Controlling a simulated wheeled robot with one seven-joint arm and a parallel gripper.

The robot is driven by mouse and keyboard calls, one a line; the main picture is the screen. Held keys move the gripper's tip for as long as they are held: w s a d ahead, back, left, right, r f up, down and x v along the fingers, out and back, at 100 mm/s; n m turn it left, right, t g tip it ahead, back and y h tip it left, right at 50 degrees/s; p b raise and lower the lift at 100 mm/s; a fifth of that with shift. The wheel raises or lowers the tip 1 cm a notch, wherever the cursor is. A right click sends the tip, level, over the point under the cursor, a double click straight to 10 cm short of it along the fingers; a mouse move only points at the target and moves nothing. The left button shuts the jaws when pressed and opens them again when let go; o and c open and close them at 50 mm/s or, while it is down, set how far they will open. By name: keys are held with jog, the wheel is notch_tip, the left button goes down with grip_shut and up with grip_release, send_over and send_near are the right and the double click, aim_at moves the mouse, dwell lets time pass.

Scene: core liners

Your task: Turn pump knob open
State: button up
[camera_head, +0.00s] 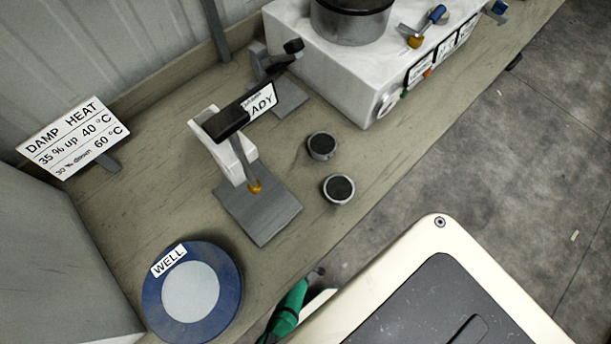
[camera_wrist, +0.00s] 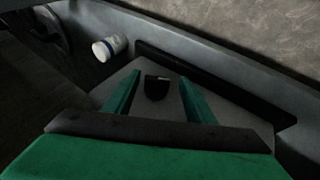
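No part is labelled as the pump knob, so I cannot tell for sure which it is. A blue-handled lever (camera_head: 430,25) on a brass fitting sits on top of the white box-shaped unit (camera_head: 340,75) in the head view. A black knob-like end (camera_head: 293,46) shows beside that unit's left corner. My gripper (camera_head: 288,310) is low in the head view, in front of the bench edge and far from both. In the wrist view my gripper (camera_wrist: 160,84) has its green fingers apart. A small dark block (camera_wrist: 157,89) appears between them, with no contact visible.
The bench (camera_head: 160,210) also carries a blue WELL disc (camera_head: 233,275), a stand on a grey plate (camera_head: 260,212), two dark-topped round pieces (camera_head: 338,188) and a DAMP HEAT sign (camera_head: 72,138). A metal pot (camera_head: 350,25) sits on the white unit. Open floor lies right.

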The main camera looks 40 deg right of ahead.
jog(key=shift+d+r, duration=0.1)
jog(key=v, duration=1)
jog(key=shift+s+a+r, duration=0.2)
jog(key=shift+a, duration=0.05)
dwell(0.3)
jog(key=shift+s+a, duration=0.4)
jog(key=shift+w+d+r, duration=0.35)
jog(key=shift+w+d, duration=0.05)
jog(key=shift+w, duration=0.1)
jog(key=shift+x, duration=5.35)
